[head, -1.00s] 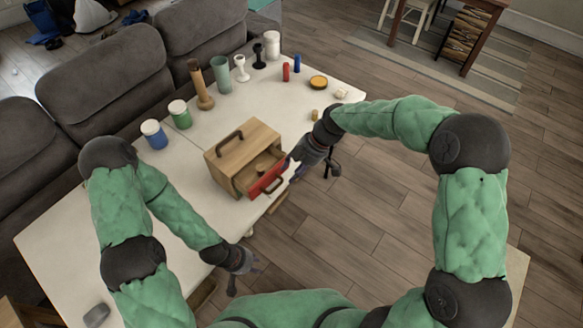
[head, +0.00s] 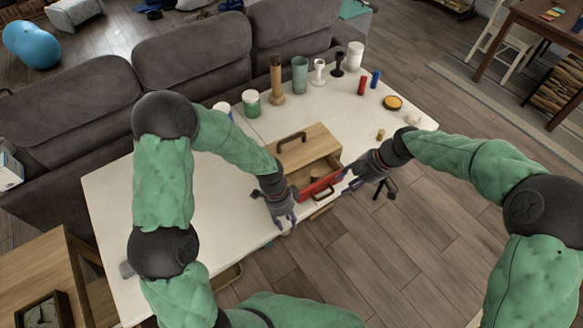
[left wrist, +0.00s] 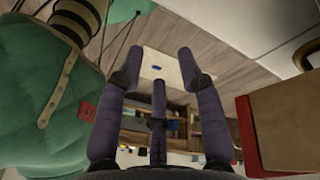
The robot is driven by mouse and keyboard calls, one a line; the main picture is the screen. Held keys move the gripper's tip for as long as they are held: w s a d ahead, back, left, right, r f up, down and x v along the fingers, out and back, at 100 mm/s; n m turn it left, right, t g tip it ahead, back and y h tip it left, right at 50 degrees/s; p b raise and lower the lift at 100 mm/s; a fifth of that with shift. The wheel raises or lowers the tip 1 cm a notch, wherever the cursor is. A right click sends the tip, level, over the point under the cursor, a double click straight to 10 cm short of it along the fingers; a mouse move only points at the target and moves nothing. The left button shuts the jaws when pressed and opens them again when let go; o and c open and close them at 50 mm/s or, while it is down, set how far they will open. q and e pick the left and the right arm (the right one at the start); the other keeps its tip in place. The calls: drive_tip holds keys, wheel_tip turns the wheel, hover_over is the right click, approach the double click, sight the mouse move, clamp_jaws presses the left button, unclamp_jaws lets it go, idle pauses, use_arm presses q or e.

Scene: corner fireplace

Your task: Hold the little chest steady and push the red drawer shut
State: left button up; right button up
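The little wooden chest (head: 318,139) stands near the table's front edge, with a dark handle on top. Its red drawer (head: 327,182) is pulled out, and a small brown object (head: 316,172) shows inside. My left gripper (head: 286,224) is just left of and in front of the drawer, empty. In the left wrist view its purple fingers (left wrist: 160,55) are spread apart, and a red-edged part of the drawer (left wrist: 248,135) shows at right. My right gripper (head: 346,181) is at the drawer's right end; I cannot tell whether it touches or how far its fingers are parted.
Behind the chest stand a green-labelled jar (head: 251,103), a wooden bottle (head: 276,80), a green cup (head: 300,75) and several other items. A yellow-topped dish (head: 393,103) is at the right. The table's left part (head: 120,215) is mostly clear. A grey sofa (head: 190,60) borders the back.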

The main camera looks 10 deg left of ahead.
use_arm(q)
drive_tip(key=w+r+m+t+y, duration=0.1)
drive_tip(key=w+r+m, duration=0.45)
drive_tip(key=r, duration=0.25)
drive_tip(key=w+r+m+t+y, duration=0.1)
drive_tip(key=w+r+m+y, duration=0.1)
drive_tip(key=w+r+m, duration=0.35)
wheel_tip(320, 180, down, 9)
drive_tip(key=s+m, duration=0.1)
drive_tip(key=shift+s+a+r, duration=0.2)
drive_tip(key=shift+s+a, duration=0.05)
drive_tip(key=shift+a, duration=0.05)
clamp_jaws()
